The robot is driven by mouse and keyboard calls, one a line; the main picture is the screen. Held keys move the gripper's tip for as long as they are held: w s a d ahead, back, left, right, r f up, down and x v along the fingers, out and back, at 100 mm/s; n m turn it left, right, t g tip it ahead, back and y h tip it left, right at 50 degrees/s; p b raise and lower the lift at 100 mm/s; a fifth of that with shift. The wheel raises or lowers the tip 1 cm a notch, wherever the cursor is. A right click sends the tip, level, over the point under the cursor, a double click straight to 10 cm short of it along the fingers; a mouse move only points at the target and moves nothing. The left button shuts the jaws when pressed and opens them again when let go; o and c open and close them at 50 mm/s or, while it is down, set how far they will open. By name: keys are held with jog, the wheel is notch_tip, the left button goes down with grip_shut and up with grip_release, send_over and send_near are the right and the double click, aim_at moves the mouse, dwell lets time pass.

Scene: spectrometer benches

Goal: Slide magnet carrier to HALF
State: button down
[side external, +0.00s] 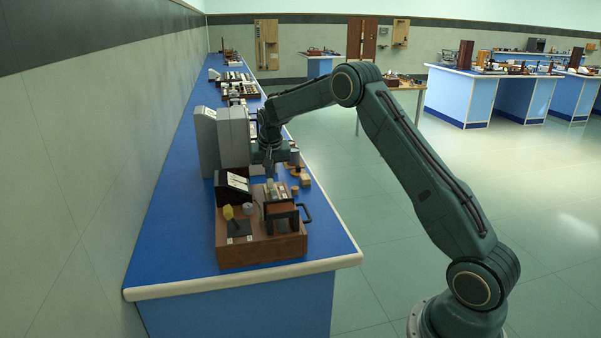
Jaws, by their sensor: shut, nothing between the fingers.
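My gripper (269,173) points down above the back part of a brown wooden instrument base (262,254) on the blue bench. It is small in this view; its fingers look closed and hold nothing. A dark brown, bridge-like block (282,211) stands on the base with a black handle (306,213) at its right side. This may be the magnet carrier, but I cannot tell for sure. Pale pieces (274,190) lie just behind it, under my gripper. I cannot tell whether the fingertips touch anything. A HALF mark cannot be read here.
Small wooden pieces (304,178) lie to the right. Bare blue bench (170,245) lies at the left.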

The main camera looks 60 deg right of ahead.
jog(key=shift+s+a, duration=1.65)
jog(key=shift+a, duration=0.05)
jog(key=shift+d, duration=0.1)
jog(key=shift+w+d, duration=1.3)
jog(key=shift+w, duration=0.05)
jog(key=shift+r, duration=0.3)
jog(key=v, duration=0.9)
jog(key=shift+r, duration=0.2)
jog(key=shift+s+a, duration=0.1)
jog(key=shift+a, duration=0.05)
